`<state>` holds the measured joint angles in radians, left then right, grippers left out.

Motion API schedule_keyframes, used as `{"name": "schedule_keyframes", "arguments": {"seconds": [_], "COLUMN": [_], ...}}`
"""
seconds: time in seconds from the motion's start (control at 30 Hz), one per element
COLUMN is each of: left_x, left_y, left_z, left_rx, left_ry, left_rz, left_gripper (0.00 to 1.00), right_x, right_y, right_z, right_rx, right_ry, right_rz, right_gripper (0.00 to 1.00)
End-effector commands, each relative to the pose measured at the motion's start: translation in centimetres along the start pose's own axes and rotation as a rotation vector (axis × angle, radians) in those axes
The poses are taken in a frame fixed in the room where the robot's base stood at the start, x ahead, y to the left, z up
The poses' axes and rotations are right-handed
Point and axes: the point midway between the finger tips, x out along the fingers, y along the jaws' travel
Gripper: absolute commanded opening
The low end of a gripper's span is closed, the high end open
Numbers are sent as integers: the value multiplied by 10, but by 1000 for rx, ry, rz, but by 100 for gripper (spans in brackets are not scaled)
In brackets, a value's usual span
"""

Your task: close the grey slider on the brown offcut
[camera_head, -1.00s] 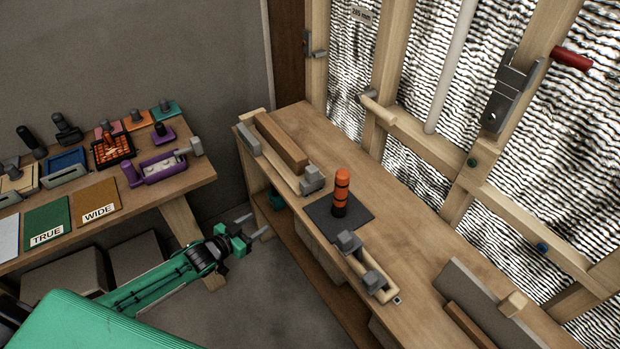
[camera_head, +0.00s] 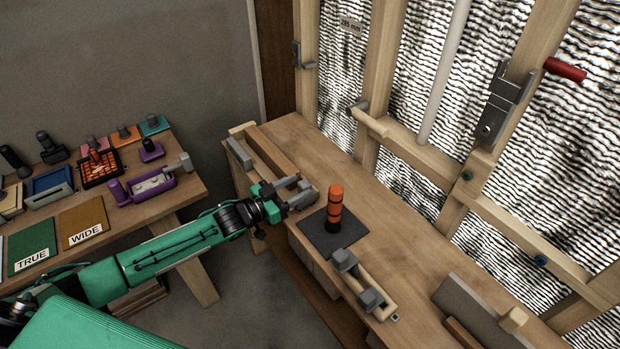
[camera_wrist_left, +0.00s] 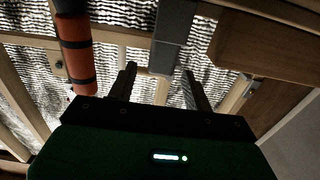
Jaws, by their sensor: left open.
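The brown offcut (camera_head: 277,152) lies in a pale wooden fixture at the far left corner of the long bench. A grey end block (camera_head: 239,154) stands at the fixture's far end. The grey slider (camera_head: 306,187) is at the near end, partly hidden by my left gripper (camera_head: 297,190). That gripper is open, its fingers close to the slider; I cannot tell whether they touch it. In the left wrist view, a grey block (camera_wrist_left: 175,35), likely the slider, shows beyond the fingers (camera_wrist_left: 160,78), with the brown offcut (camera_wrist_left: 265,55) to its right.
An orange-and-black banded cylinder (camera_head: 334,208) stands on a dark mat (camera_head: 318,240) close to my left gripper. Another pale fixture with grey blocks (camera_head: 378,296) lies nearer on the bench. A side table with a purple fixture (camera_head: 140,188) stands left. Wall studs rise behind.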

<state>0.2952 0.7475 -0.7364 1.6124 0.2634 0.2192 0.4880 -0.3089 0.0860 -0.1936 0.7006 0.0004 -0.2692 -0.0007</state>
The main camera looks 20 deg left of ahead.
Motion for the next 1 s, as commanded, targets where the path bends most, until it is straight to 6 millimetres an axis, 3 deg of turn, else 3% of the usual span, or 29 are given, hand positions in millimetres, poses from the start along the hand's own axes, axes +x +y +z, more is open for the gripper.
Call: {"name": "schedule_keyframes", "arguments": {"seconds": [0.1,0.3,0.7,0.97,1.0], "left_x": [22,45,52,51,51], "left_y": [0,0,0,0,0], "left_z": [-2,-1,1,0,0], "left_rx": [0,0,0,0,0], "left_ry": [2,1,0,0,0], "left_rz": [0,-1,0,-1,0], "left_gripper": [51,51,51,0,0], "right_x": [-3,-4,-4,-4,-4], "right_y": [-8,-13,-3,0,0], "right_z": [-1,8,16,16,16], "right_rx": [2,1,-4,-4,-4], "right_ry": [0,-8,-15,-16,-16], "right_rz": [-8,-14,-4,0,0], "right_gripper": [36,36,36,36,36]}}
